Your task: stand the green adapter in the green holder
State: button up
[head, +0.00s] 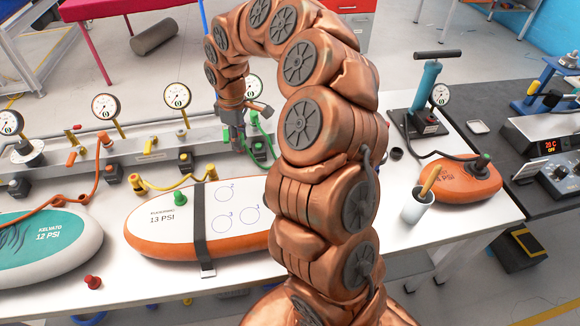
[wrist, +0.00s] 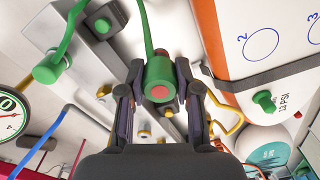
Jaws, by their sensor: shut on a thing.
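The green adapter (wrist: 158,80) is between my gripper's fingers (wrist: 160,92) in the wrist view, with a reddish end facing the camera and a green hose (wrist: 145,25) running from it. My gripper (head: 243,112) is shut on it above the rail in the head view, where the adapter is small and partly hidden. A dark block with a green top, which looks like the green holder (head: 258,148), sits at the rail's front just below my gripper. It also shows in the wrist view (wrist: 104,24), up and left of the adapter and apart from it.
A white and orange board (head: 150,228) with a green plug (head: 180,198) and a black strap lies left of my arm. Gauges (head: 105,106), yellow and orange hoses and other dark blocks (head: 185,160) line the rail (head: 60,165). A white cup (head: 417,205) stands at the right.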

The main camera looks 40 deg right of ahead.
jog(key=s+d+n+b, duration=0.3)
jog(key=s+d+n, duration=0.2)
jog(key=d+n, duration=0.75)
jog(key=shift+m, duration=0.55)
jog(key=shift+s+d+f+p, duration=0.1)
jog(key=shift+d+f+p, duration=0.35)
jog(key=shift+f, duration=1.3)
jog(key=shift+s+d+f+p, duration=0.1)
jog(key=shift+f+p, duration=0.6)
jog(key=shift+f, duration=1.1)
jog(key=shift+d+f+p, duration=0.3)
jog(key=shift+f+p, duration=0.3)
jog(key=shift+f, duration=1.15)
jog(key=shift+f, duration=0.1)
jog(key=o, duration=1.1)
notch_tip(320, 180, up, 12)
jog(key=b, duration=0.4)
